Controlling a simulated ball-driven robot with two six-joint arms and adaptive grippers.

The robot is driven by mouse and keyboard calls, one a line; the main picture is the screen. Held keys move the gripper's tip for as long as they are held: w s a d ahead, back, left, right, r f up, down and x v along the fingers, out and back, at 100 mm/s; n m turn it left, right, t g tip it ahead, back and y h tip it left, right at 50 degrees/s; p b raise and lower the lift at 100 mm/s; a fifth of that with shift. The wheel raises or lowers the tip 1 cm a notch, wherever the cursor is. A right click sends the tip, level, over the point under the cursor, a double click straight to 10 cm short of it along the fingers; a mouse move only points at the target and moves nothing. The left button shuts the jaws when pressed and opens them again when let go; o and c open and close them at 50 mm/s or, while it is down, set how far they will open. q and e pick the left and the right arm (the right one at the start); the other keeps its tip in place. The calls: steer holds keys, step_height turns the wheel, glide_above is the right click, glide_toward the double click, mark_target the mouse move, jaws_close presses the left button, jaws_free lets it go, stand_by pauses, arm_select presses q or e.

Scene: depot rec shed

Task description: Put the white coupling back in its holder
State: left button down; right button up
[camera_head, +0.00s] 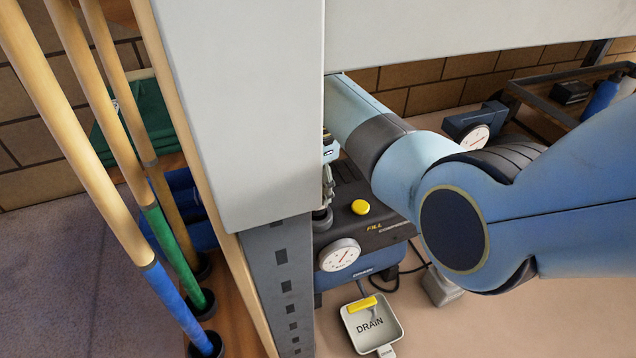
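My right arm reaches in from the right, and its gripper (328,185) points down beside the pale post. The post hides much of this gripper, so I cannot see whether its fingers are apart or closed on something. Just below the fingers is a dark round fitting (322,219) on the blue-and-black compressor (376,231); it is also partly hidden by the post. I cannot make out the white coupling or clearly identify its holder. My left gripper is not in view.
The pale post (245,110) blocks the middle left. The compressor has a yellow FILL button (360,207) and a gauge (340,255). A DRAIN tray (388,338) lies in front. Cues (95,150) stand left. A second gauge unit (474,137) and a rack (545,103) stand behind.

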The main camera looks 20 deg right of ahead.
steer(key=shift+f+b, duration=0.55)
steer(key=shift+f, duration=0.75)
steer(key=o, duration=1.3)
steer(key=shift+c, duration=0.2)
